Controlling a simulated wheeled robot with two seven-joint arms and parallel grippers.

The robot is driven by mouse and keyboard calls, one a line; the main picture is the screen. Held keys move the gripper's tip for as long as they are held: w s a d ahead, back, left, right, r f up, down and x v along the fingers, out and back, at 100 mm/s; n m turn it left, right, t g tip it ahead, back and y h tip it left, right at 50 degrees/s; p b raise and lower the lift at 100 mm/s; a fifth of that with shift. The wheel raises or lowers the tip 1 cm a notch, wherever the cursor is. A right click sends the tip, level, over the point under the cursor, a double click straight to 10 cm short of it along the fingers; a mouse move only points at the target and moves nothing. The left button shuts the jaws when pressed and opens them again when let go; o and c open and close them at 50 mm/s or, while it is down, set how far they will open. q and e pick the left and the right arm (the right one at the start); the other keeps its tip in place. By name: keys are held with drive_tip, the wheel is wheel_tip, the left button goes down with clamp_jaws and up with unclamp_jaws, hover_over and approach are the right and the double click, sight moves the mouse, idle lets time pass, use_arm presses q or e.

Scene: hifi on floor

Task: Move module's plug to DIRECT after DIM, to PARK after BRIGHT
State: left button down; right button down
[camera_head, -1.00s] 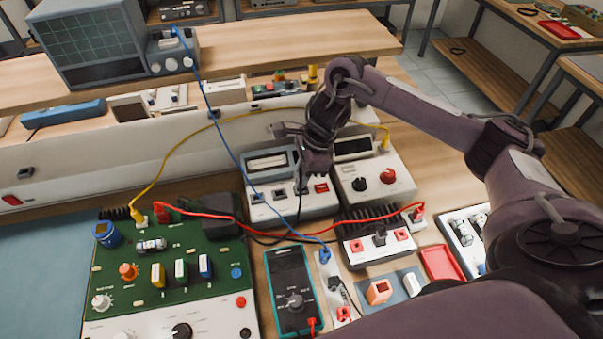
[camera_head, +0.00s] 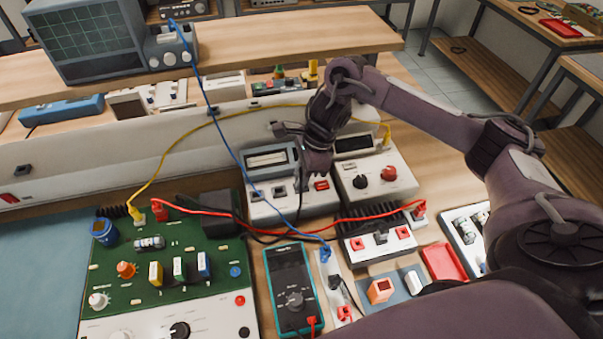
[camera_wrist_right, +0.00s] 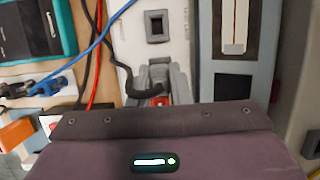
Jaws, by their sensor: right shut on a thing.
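A pale instrument box (camera_head: 268,212) with a grey display stands in the middle of the head view, with dark square sockets and a red switch on its front. My right gripper (camera_head: 305,183) is over this front, pointing down. In the right wrist view the right gripper (camera_wrist_right: 159,86) is shut on the plug at the end of a black cable (camera_wrist_right: 118,74); the plug is mostly hidden between the fingers. A free square socket (camera_wrist_right: 157,26) shows beyond it. I cannot read the DIRECT or PARK labels, nor tell whether the plug is seated. My left gripper is not in view.
A second box (camera_head: 388,187) with a red knob stands close on the right. A black finned module (camera_head: 378,239), a teal multimeter (camera_head: 290,285) and a green circuit board (camera_head: 132,267) are nearby. Blue (camera_head: 224,135), red (camera_head: 240,217) and yellow (camera_head: 178,144) leads cross the area.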

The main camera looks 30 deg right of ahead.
drive_tip(key=shift+f+b, duration=0.35)
drive_tip(key=shift+f, duration=0.05)
idle(0.6)
drive_tip(key=c, duration=1.3)
unclamp_jaws()
drive_tip(key=shift+o, duration=0.2)
drive_tip(key=w+a+p+v, duration=0.1)
drive_tip(key=p+v, duration=0.5)
drive_tip(key=v, duration=0.6)
drive_tip(key=shift+s+r+p, duration=0.3)
drive_tip(key=shift+s+r, duration=0.1)
drive_tip(key=shift+r, duration=0.15)
drive_tip(key=shift+a, duration=0.1)
